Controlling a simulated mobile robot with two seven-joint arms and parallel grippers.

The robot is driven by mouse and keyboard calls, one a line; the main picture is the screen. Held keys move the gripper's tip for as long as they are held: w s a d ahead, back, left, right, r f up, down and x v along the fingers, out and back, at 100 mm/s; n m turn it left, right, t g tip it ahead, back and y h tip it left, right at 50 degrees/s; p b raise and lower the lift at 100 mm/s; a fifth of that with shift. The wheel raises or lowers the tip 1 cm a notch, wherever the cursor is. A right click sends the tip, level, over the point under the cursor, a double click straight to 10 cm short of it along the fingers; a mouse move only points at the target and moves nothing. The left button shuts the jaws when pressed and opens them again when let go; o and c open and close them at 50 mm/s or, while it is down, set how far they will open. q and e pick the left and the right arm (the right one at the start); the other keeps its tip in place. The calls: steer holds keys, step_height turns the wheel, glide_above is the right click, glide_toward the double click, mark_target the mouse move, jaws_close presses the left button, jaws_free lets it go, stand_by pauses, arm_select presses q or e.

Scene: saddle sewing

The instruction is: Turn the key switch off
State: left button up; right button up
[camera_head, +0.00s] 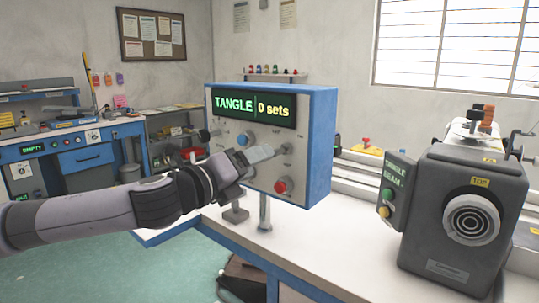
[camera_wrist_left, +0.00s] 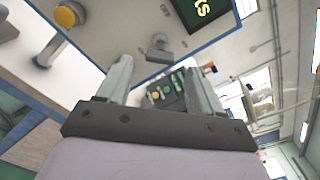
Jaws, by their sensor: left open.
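The control box (camera_head: 318,150) has a grey front face, blue sides and a lit display (camera_head: 253,107) reading "TANGLE 0 sets". What looks like the key switch (camera_head: 287,149) is a small grey fitting near the right edge of its face; it also shows in the left wrist view (camera_wrist_left: 158,48), beyond the fingertips. My left gripper (camera_head: 268,153) is open and in front of the face, just left of the switch in the head view. Its two fingers show in the left wrist view (camera_wrist_left: 157,66), with the switch in line with the gap between them. Contact cannot be told. My right gripper is not in view.
The box stands on a post (camera_head: 265,212) on a white table (camera_head: 325,232). A dark grey machine head (camera_head: 465,200) with green and yellow buttons stands to the right.

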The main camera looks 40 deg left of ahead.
mark_target(277, 153)
arm_select(q)
steer(key=shift+w+d+p, duration=0.15)
steer(key=shift+w+p, duration=0.35)
steer(key=shift+w, duration=0.95)
steer(key=shift+w+d+p, duration=0.15)
steer(key=shift+w+p, duration=0.3)
steer(key=shift+w, duration=1)
steer(key=c, duration=1.1)
